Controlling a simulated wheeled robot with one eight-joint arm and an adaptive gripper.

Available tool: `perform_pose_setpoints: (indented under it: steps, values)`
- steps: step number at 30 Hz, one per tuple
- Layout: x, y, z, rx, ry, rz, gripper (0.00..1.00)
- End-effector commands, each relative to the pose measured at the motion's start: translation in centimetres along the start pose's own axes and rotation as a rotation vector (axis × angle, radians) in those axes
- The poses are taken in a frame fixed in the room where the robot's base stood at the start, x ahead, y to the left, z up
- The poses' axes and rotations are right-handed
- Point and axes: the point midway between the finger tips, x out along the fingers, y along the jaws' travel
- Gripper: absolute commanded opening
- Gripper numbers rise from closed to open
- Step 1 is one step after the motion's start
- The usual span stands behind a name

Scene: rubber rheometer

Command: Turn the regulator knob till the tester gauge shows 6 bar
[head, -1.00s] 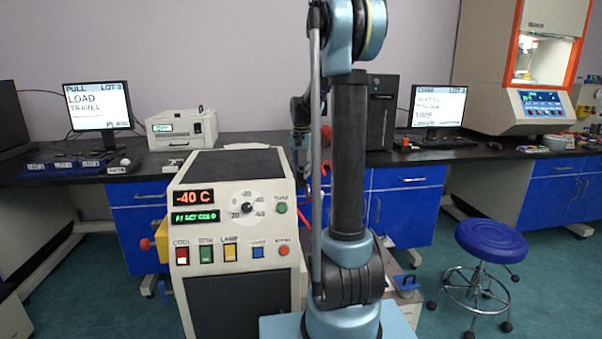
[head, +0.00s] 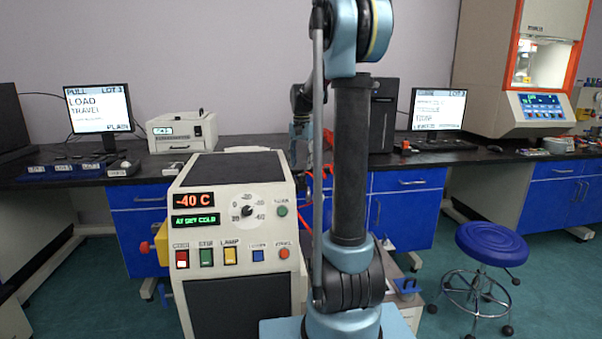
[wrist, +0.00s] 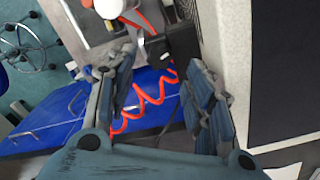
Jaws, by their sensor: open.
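My gripper (wrist: 160,68) is open in the wrist view, with nothing seen between its fingers. Beyond them is a red coiled hose (wrist: 150,100). A dark blocky part (wrist: 178,45) shows just past the right finger; I cannot tell whether it is the regulator or its knob. A white rounded part (wrist: 108,8) at the top edge is cut off, and I cannot tell whether it belongs to the gauge. No gauge face or bar reading can be made out.
A beige cold cabinet (head: 236,170) with a "-40 C" display, a dial knob (head: 247,211) and coloured buttons stands left of my arm. Blue drawers (head: 400,200) and the black bench (head: 430,156) lie behind. A blue stool (head: 491,243) stands right on open floor.

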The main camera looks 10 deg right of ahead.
Motion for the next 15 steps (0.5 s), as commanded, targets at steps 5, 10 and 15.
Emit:
perform_pose_setpoints:
  steps: [5, 10, 15]
  values:
    - [-3.3, 0.0, 0.0, 0.0, 0.0, 0.0, 0.48]
    - [-5.5, 0.0, 0.0, 0.0, 0.0, 0.0, 0.48]
    - [-6.6, -0.1, -0.1, 0.0, -0.001, 0.0, 0.48]
